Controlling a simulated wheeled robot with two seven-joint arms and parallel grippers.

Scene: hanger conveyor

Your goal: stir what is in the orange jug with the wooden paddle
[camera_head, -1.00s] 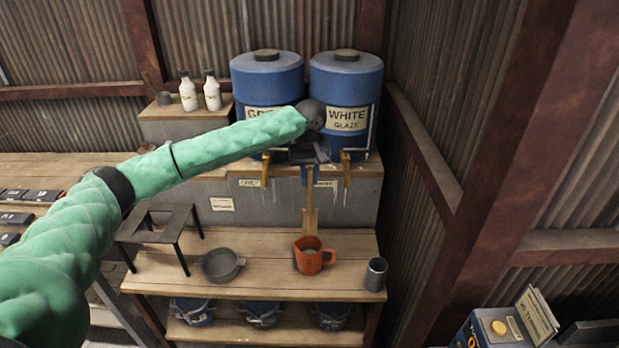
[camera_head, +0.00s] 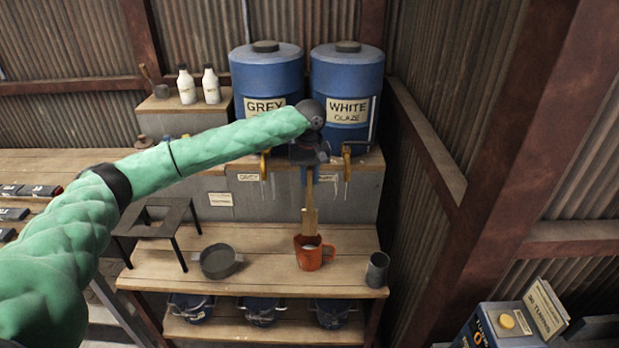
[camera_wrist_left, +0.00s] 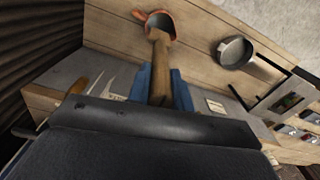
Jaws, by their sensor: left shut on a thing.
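The orange jug (camera_head: 313,258) stands upright on the wooden bench and holds a pale liquid. The wooden paddle (camera_head: 310,212) hangs upright from my left gripper (camera_head: 309,168), which is shut on its upper end. The paddle's lower end is at the jug's mouth, at its back-left side; how deep it reaches is hidden by the jug wall. In the left wrist view the paddle (camera_wrist_left: 160,58) runs from between the blue fingers (camera_wrist_left: 162,88) to the jug (camera_wrist_left: 160,18), with its end inside or at the rim. My right gripper is not in view.
A grey pan (camera_head: 218,262) lies left of the jug and a metal cup (camera_head: 377,270) stands to its right. Blue GREY (camera_head: 265,75) and WHITE (camera_head: 346,75) glaze barrels with taps stand behind, on a higher ledge. A dark metal stand (camera_head: 160,215) is further left.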

